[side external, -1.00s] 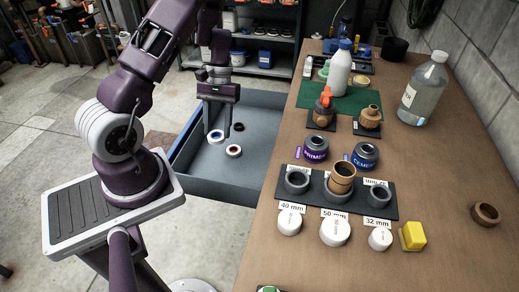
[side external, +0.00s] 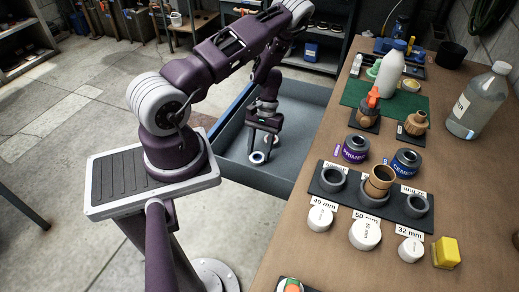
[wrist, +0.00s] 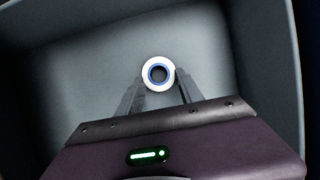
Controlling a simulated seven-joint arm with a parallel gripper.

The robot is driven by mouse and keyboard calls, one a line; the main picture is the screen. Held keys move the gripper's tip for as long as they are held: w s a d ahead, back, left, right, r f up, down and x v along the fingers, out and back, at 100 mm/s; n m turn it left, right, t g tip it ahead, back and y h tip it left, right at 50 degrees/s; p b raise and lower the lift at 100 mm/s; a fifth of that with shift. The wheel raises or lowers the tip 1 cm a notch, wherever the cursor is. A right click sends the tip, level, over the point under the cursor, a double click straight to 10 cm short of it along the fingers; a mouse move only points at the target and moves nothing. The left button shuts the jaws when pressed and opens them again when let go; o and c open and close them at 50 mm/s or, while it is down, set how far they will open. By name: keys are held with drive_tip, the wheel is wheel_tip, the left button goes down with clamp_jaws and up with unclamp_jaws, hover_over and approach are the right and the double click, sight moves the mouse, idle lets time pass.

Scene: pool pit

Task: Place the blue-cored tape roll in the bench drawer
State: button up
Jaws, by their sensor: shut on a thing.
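The blue-cored tape roll (side external: 257,157) is a white ring with a blue core. It is at the tips of my gripper (side external: 261,152), inside the grey bench drawer (side external: 302,121), which stands open beside the bench. In the wrist view the roll (wrist: 158,73) sits between the fingertips of my gripper (wrist: 158,84), with its round face toward the camera. My gripper is shut on it and points down, low over the drawer floor (wrist: 105,65). I cannot tell whether the roll touches the floor.
The wooden bench (side external: 310,235) runs along the drawer's right side. On it are a black fitting holder (side external: 345,203), white caps (side external: 365,234), dark tins (side external: 403,164), a white bottle (side external: 389,75) and a clear bottle (side external: 478,103). No other rolls show inside the drawer now.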

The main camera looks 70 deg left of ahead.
drive_tip(key=o, duration=1.3)
drive_tip(key=v, duration=1.2)
drive_tip(key=w+d+r+m+t, duration=0.2)
drive_tip(key=d+r, duration=0.5)
drive_tip(key=r, duration=0.3)
drive_tip(key=w+d+r+m+t, duration=0.1)
drive_tip(key=d+r, duration=0.5)
drive_tip(key=r, duration=0.3)
drive_tip(key=s+d+r+m+t+y, duration=0.1)
drive_tip(key=s+d+r+m+t, duration=0.2)
drive_tip(key=s+d+r, duration=0.2)
drive_tip(key=s+d+r+m+t+y, duration=0.2)
drive_tip(key=s+d+r, duration=0.4)
drive_tip(key=s, duration=0.5)
drive_tip(key=shift+d+r+m+t, duration=0.3)
drive_tip(key=shift+m+t, duration=0.1)
drive_tip(key=shift+m, duration=0.1)
